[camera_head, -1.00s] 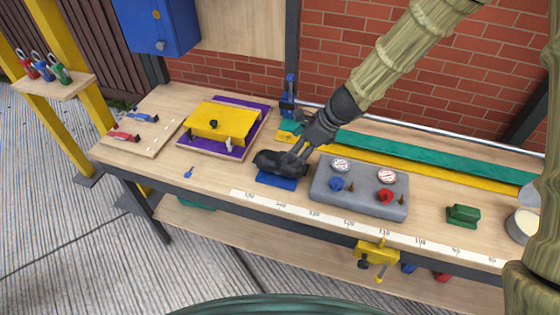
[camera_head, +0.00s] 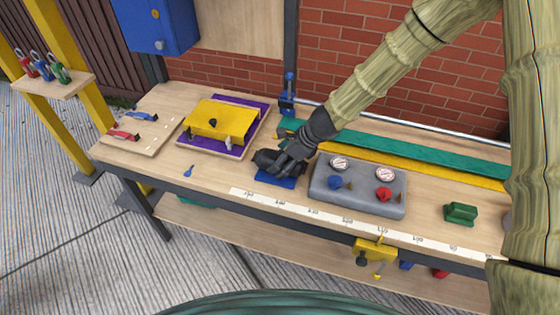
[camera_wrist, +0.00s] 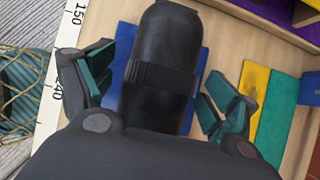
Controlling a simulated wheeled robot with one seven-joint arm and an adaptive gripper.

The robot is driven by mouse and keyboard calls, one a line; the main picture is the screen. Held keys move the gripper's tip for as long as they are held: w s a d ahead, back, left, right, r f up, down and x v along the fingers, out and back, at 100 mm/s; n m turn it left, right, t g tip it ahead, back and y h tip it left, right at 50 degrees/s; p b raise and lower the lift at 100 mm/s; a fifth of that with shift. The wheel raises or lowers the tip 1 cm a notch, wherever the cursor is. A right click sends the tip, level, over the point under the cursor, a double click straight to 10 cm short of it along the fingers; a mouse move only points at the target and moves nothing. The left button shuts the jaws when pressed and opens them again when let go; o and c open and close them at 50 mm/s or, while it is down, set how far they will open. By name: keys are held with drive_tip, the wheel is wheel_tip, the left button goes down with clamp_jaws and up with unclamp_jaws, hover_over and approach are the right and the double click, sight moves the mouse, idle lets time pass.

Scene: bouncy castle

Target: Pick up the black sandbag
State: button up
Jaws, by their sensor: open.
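The black sandbag (camera_head: 265,161) lies on a blue mat (camera_head: 275,181) on the workbench, left of the grey gauge box. In the wrist view the sandbag (camera_wrist: 162,65) is a dark rounded roll with a band around it, lying lengthwise over the blue mat (camera_wrist: 122,48). My gripper (camera_head: 284,163) is down at the sandbag. In the wrist view my gripper (camera_wrist: 160,95) is open, with one green-padded finger on each side of the sandbag and visible gaps between. The sandbag's near end is hidden behind the gripper body.
The grey box (camera_head: 358,187) with gauges and knobs stands close on the right. A yellow block on a purple board (camera_head: 244,101) is at left. A green block (camera_head: 461,213) lies far right. A white ruler strip (camera_head: 330,216) runs along the bench's front edge.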

drive_tip(key=shift+w+a+f, duration=0.1)
drive_tip(key=shift+a+f, duration=0.1)
drive_tip(key=shift+f, duration=0.15)
drive_tip(key=c, duration=1.7)
drive_tip(key=shift+c, duration=0.7)
drive_tip(key=shift+r, duration=0.15)
